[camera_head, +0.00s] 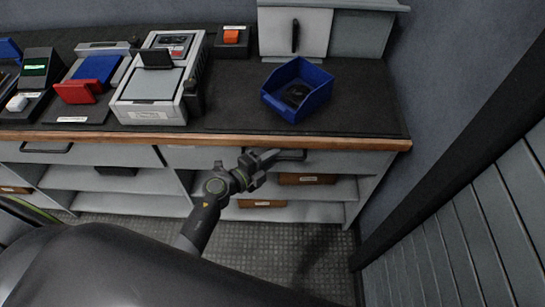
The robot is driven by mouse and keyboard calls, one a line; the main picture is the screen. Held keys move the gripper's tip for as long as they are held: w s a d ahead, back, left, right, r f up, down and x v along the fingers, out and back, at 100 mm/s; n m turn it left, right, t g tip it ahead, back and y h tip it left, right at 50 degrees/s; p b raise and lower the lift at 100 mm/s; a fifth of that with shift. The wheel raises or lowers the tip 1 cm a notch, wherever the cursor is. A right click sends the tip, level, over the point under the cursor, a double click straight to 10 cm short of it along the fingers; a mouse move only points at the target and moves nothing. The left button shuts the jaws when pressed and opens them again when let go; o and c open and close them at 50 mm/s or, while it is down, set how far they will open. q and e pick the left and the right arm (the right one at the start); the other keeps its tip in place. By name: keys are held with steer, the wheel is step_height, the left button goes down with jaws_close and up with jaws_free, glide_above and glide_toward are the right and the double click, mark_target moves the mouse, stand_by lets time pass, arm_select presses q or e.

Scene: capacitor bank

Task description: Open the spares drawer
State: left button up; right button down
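Two grey drawers sit under the wooden front edge of the bench, and both look shut. The right drawer (340,163) has a dark bar handle (291,155), and the left drawer (100,153) has one too (46,148). I cannot read which drawer is labelled spares. My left gripper (268,158) is in front of the right drawer, its fingers at the left end of that handle and overlapping it in view. I cannot tell whether they touch it or how far apart they are. My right gripper is not in view.
A blue bin (312,92) with a dark coil stands on the black benchtop (370,105). A grey-white instrument (155,85) and other devices stand to the left. Open shelves (130,204) lie below the drawers. A ribbed grey panel (440,240) with a dark post bounds the right side.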

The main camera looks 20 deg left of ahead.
arm_select(q)
steer(key=shift+w+d, duration=0.1)
steer(key=shift+w, duration=0.05)
jaws_close()
steer(key=shift+f, duration=0.1)
